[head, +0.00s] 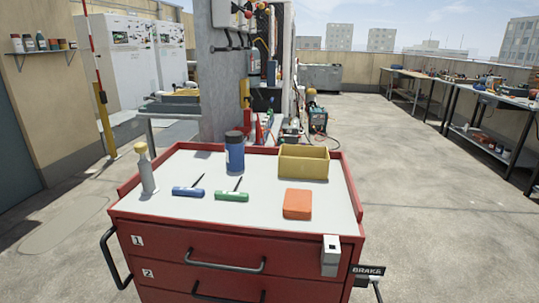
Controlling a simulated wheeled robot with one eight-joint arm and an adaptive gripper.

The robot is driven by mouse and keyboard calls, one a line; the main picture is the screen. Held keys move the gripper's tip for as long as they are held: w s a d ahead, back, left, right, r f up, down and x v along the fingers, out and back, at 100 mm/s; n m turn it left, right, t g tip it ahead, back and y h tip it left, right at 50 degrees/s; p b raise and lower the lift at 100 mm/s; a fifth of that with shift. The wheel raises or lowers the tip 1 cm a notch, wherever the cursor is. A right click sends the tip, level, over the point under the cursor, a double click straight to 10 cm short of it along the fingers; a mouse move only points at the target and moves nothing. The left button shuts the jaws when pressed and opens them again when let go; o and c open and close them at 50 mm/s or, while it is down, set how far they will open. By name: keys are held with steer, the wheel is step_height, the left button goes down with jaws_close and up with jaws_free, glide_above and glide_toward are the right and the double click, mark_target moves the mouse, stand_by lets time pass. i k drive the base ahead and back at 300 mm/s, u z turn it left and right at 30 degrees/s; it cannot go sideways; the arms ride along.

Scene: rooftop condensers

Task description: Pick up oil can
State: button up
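On the light top of a red tool cart (300,252), a slim grey bottle (147,174) with a narrowing neck and cream cap stands upright at the left edge. A blue cylinder (235,156) with a dark cap stands upright at the back middle. Neither bears a readable label, so I cannot tell for certain which is the oil can; the grey bottle's tapered shape looks closer to one. Both are fully visible and stand apart. My gripper is not in view.
An orange block (297,204) and an open yellow bin (304,163) sit to the right. Raised red rims edge the cart top. Open concrete floor (430,210) lies right.

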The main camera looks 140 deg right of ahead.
mark_target(234, 143)
steer(key=u, duration=5)
